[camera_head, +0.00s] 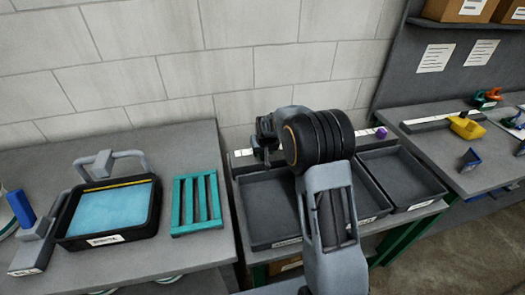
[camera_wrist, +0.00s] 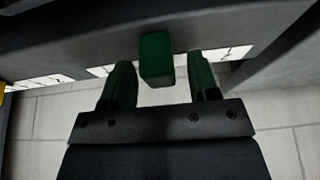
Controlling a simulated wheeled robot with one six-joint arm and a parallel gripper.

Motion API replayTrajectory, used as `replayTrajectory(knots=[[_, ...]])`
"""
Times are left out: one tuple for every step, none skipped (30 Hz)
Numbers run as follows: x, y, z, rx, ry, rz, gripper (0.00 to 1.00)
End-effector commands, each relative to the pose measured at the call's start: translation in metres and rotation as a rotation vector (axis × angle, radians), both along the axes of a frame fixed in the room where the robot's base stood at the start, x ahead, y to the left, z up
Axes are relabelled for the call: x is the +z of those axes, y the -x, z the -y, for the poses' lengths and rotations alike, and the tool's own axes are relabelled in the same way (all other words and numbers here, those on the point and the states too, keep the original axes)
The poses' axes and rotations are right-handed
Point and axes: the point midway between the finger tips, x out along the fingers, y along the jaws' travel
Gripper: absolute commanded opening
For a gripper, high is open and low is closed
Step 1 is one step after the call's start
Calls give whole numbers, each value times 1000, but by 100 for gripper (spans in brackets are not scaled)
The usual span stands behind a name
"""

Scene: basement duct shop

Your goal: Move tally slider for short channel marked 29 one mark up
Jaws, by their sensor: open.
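In the wrist view a green slider block (camera_wrist: 156,60) stands out from a dark rail, with a white marked strip (camera_wrist: 100,71) along it. My gripper (camera_wrist: 163,68) is open, with one dark green finger on each side of the block. Gaps show between the block and both fingers. In the head view my gripper (camera_head: 266,138) is at the back rail behind the grey bins, mostly hidden by my wrist. The green block is hidden there. A purple slider (camera_head: 381,132) shows on the white strip (camera_head: 364,132) to the right. No number 29 is legible.
Grey bins (camera_head: 402,207) stand below the rail. A teal rack (camera_head: 216,227) and a black tray with a blue pad (camera_head: 153,215) lie on the left bench. A yellow part (camera_head: 467,127) is on the right bench. The block wall is close behind.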

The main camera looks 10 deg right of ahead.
Motion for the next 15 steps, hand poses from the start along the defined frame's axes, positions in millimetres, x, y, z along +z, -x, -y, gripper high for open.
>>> replayTrajectory(knots=[[-1,0,0,0,0,0,55],[-1,0,0,0,0,0,55],[-1,0,0,0,0,0,55],[-1,0,0,0,0,1,55],[-1,0,0,0,0,1,55],[-1,0,0,0,0,1,55],[-1,0,0,0,0,1,55],[0,0,0,0,0,1,55],[0,0,0,0,0,1,52],[0,0,0,0,0,1,49],[0,0,0,0,0,1,46],[0,0,0,0,0,1,42],[0,0,0,0,0,1,39],[0,0,0,0,0,1,36],[0,0,0,0,0,1,32]])
